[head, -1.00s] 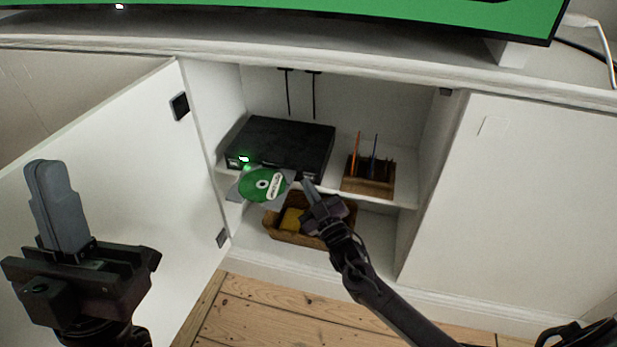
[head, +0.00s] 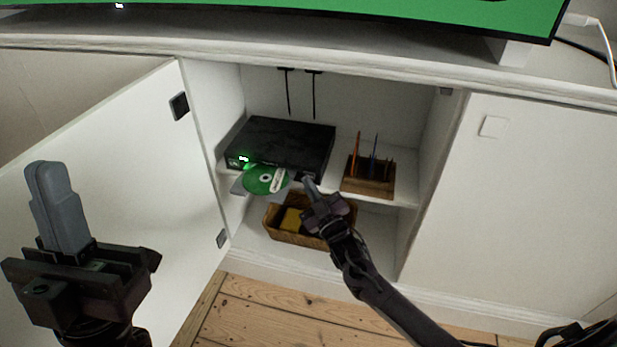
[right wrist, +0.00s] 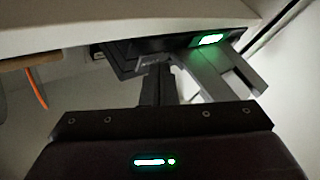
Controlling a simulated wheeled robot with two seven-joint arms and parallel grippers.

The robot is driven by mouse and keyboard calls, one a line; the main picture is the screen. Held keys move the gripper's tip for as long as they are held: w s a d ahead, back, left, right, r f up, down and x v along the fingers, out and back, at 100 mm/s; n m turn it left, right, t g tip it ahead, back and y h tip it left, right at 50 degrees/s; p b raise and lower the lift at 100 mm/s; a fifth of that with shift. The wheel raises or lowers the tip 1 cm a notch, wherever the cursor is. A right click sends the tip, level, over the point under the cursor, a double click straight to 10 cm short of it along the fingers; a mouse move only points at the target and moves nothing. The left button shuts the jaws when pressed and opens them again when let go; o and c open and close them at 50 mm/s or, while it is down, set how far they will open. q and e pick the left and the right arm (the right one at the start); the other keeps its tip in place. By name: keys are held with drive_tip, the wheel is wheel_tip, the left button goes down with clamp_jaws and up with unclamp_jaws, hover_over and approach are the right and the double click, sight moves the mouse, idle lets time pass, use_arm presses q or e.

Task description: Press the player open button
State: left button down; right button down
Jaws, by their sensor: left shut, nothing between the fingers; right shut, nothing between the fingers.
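The black player (head: 285,140) sits on the upper shelf of the open cabinet, its small green display lit at the left of its front. My left gripper (head: 48,168) is shut and empty, far left.
The open white door (head: 120,150) stands at the left, behind my left gripper. A wooden pen holder (head: 368,180) stands right of the player. A wicker basket (head: 285,232) with something yellow is on the lower shelf. A green screen (head: 300,10) is above.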

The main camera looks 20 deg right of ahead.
drive_tip(key=shift+s+a+p, duration=0.45)
drive_tip(key=shift+s+p, duration=0.1)
drive_tip(key=shift+s, duration=0.15)
drive_tip(key=shift+s+a+p, duration=0.65)
drive_tip(key=shift+s+a, duration=0.05)
drive_tip(key=shift+s, duration=0.35)
drive_tip(key=shift+s+a+p, duration=0.65)
drive_tip(key=shift+s+a, duration=0.05)
drive_tip(key=shift+s, duration=0.3)
idle(1.7)
